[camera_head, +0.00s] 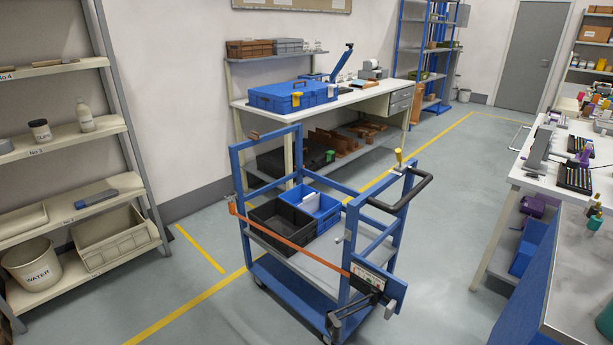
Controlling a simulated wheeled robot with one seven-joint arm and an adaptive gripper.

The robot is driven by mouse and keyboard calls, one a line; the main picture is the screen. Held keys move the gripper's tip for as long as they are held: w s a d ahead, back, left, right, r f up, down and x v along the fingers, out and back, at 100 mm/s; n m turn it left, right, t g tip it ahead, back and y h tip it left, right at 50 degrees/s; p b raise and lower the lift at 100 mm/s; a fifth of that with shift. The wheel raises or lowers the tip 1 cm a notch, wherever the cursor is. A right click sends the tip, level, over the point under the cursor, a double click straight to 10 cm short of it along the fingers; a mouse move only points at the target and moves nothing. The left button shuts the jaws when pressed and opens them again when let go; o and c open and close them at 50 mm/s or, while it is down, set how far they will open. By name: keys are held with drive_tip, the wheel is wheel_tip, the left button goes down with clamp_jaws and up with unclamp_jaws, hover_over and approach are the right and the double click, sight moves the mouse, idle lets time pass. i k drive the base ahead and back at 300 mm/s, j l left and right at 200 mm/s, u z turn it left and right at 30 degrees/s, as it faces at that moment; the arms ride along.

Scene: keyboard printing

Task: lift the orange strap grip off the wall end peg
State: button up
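An orange strap (290,243) is stretched across the near open side of a blue cart (237,165). Its orange grip (232,208) is at the left post, the end nearer the wall, and looks hooked there. The peg under it is too small to make out. The strap slopes down to the right post, ending near a labelled plate (368,276) with dark parts below it. My gripper is not in view.
The cart carries a black bin (282,222) and a blue bin (318,205) behind the strap. Shelves (85,130) stand at left, a workbench (370,97) behind, a white table (560,185) at right. Floor left of the cart is clear.

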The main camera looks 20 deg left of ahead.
sight(231, 204)
drive_tip(key=i+j+u, duration=0.3)
drive_tip(key=j+u, duration=0.15)
drive_tip(key=i+j+u, duration=0.45)
drive_tip(key=i+j, duration=0.25)
drive_tip(key=i, duration=0.25)
drive_tip(key=i+j+u, duration=0.15)
drive_tip(key=i, duration=0.3)
drive_tip(key=j, duration=0.1)
